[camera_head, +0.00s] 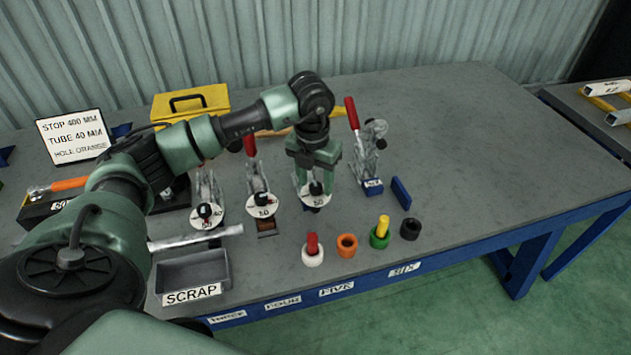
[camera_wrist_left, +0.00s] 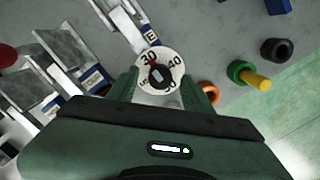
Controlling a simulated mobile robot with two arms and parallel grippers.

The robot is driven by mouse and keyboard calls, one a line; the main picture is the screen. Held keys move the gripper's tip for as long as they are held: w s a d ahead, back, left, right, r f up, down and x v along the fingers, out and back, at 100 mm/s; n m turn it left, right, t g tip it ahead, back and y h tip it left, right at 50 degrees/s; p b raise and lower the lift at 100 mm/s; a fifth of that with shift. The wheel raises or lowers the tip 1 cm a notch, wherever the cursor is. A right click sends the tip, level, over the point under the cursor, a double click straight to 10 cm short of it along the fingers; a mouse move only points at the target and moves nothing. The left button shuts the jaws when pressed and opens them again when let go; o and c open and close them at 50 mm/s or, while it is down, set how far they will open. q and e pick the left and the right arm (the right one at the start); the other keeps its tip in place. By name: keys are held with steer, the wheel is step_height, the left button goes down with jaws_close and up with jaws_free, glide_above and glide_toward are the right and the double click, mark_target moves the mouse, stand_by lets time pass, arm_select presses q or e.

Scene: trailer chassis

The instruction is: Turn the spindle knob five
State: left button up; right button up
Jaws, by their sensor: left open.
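A white dial with a black knob (camera_head: 316,188) sits in the third clamp station from the left, in line with the edge label FIVE (camera_head: 336,290). In the left wrist view the dial (camera_wrist_left: 148,62) shows 30 and 40, and its black knob (camera_wrist_left: 160,75) has a small red mark near it. My left gripper (camera_head: 316,176) points down right over this dial. In the wrist view its green fingers stand apart on either side of the knob; I cannot tell whether they touch it. The gripper hides most of that clamp. My right gripper is not in view.
Two similar dials (camera_head: 261,205) (camera_head: 206,213) stand left of it, with red-handled clamps behind. A red-handled clamp (camera_head: 370,145) stands to the right. Coloured cups (camera_head: 347,245) sit in front. A scrap tray (camera_head: 192,272) is at front left. The table's right side is clear.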

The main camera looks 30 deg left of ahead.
mark_target(314, 188)
arm_select(q)
steer(key=r, duration=0.4)
steer(key=r+b, duration=0.1)
steer(key=r, duration=0.2)
steer(key=shift+s+r, duration=0.1)
steer(key=shift+s, duration=0.15)
steer(key=shift+s, duration=0.1)
